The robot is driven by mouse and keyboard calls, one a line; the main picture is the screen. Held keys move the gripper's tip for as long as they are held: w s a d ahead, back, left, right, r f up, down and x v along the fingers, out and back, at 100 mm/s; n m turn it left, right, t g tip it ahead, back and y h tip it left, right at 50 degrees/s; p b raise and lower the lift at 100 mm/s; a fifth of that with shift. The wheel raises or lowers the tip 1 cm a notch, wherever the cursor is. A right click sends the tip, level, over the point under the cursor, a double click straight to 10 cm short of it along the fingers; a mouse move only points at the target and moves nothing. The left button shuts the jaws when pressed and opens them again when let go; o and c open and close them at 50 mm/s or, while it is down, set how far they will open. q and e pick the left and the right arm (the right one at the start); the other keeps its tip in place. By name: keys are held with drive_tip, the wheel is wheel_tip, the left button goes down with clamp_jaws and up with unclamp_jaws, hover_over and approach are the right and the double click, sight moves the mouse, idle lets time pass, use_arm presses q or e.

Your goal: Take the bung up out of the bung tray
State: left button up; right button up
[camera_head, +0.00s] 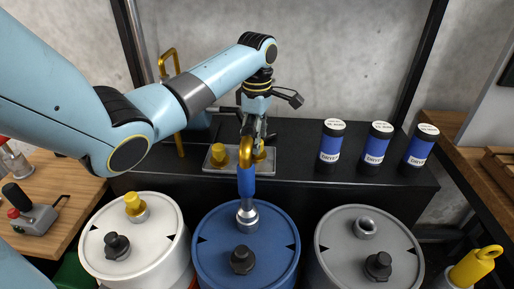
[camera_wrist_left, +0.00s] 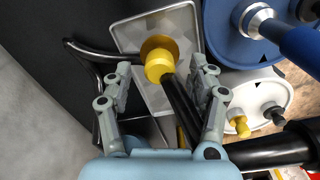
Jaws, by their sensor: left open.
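The grey bung tray (camera_head: 226,168) lies on the dark bench at the back, and it also shows in the left wrist view (camera_wrist_left: 186,28). In the left wrist view my left gripper (camera_wrist_left: 161,70) is open, with a finger on either side of a yellow bung (camera_wrist_left: 159,60). The fingers do not visibly touch it. My right gripper is not in view.
A blue tool with a yellow handle (camera_head: 246,180) rises from the blue drum (camera_head: 218,255) in front of the tray. A white drum (camera_head: 160,220) and grey drum (camera_head: 345,270) flank it. Several blue-labelled canisters (camera_head: 376,146) stand right on the bench.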

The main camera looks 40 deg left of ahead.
use_arm(q)
drive_tip(key=shift+f, duration=0.9)
clamp_jaws()
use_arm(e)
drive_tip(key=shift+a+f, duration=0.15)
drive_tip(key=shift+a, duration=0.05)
use_arm(q)
drive_tip(key=shift+r, duration=0.35)
wheel_tip(320, 180, up, 9)
drive_tip(key=shift+f+p, duration=0.1)
drive_tip(key=shift+p, duration=0.5)
drive_tip(key=shift+r+p, duration=1.75)
drive_tip(key=shift+p, duration=1.05)
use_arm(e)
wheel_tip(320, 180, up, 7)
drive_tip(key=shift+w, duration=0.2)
